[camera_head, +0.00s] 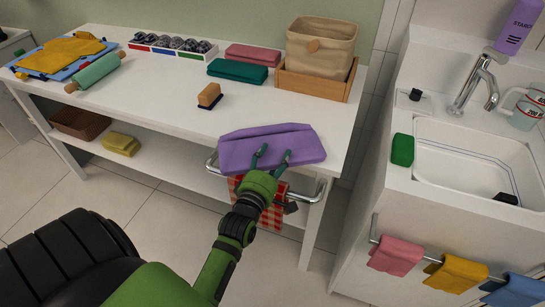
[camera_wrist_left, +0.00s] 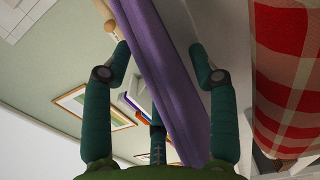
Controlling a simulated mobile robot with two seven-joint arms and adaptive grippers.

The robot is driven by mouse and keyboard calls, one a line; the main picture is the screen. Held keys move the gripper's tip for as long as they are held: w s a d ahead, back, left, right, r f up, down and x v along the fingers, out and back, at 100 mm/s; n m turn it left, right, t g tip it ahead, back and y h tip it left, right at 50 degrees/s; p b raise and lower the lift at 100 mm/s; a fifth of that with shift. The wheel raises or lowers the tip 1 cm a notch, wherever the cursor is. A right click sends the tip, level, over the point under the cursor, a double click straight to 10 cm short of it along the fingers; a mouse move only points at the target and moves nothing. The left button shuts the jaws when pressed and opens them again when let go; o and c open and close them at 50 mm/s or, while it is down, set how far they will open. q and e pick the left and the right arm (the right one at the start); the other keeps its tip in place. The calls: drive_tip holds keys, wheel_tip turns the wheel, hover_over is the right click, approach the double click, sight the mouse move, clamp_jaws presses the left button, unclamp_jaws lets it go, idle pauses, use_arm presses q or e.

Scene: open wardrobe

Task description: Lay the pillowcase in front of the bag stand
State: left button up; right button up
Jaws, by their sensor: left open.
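The purple folded cloth, which looks like the pillowcase (camera_head: 245,152), is at the front edge of the white table and partly reaches past it. The bag stand (camera_head: 316,82) is a wooden tray-like base at the table's back right, holding a beige fabric bag (camera_head: 322,45). My left gripper (camera_head: 274,155) is open at the front side of the purple cloth. In the left wrist view, the cloth (camera_wrist_left: 160,70) runs between the two spread fingers (camera_wrist_left: 158,48); I cannot tell whether either touches it. My right gripper is not in view.
A teal cloth (camera_head: 237,71) and a pink cloth (camera_head: 253,54) lie left of the bag stand. A rail (camera_head: 312,197) with a red checked cloth (camera_head: 268,213) is below the front edge. Table space before the stand is clear.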

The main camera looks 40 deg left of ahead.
use_arm(q)
drive_tip(key=shift+r, duration=0.25)
drive_tip(key=v, duration=1.2)
drive_tip(key=shift+b, duration=0.4)
